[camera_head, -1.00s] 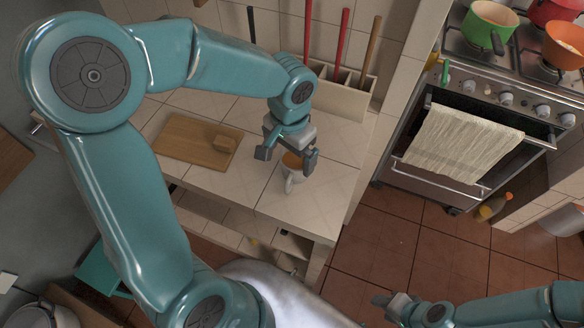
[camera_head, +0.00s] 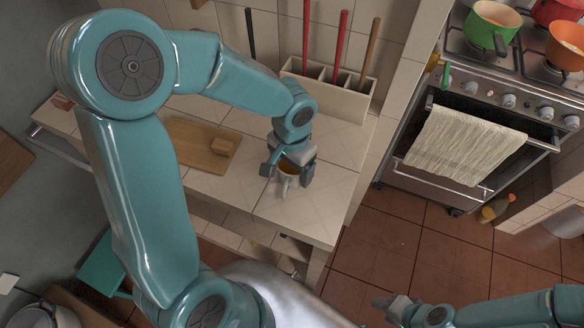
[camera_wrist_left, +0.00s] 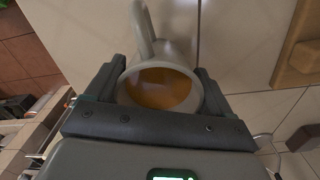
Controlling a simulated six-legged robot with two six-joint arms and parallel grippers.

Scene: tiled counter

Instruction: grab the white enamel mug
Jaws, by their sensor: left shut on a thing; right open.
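The white enamel mug (camera_head: 284,184) stands on the tiled counter near its front edge, with an orange-brown inside or content. My left gripper (camera_head: 287,172) is shut on it from above, one finger on each side. In the left wrist view the mug (camera_wrist_left: 160,75) sits between the two fingers of my left gripper (camera_wrist_left: 158,95), and its handle points to the top of the picture, away from the palm. My right gripper (camera_head: 390,302) is open and empty, low over the floor at the bottom of the head view.
A wooden board (camera_head: 193,146) with a small brown block (camera_head: 223,146) lies left of the mug. A divided holder (camera_head: 330,92) with long-handled tools stands behind. The stove (camera_head: 480,120) with several pots and a towel (camera_head: 465,145) is at the right.

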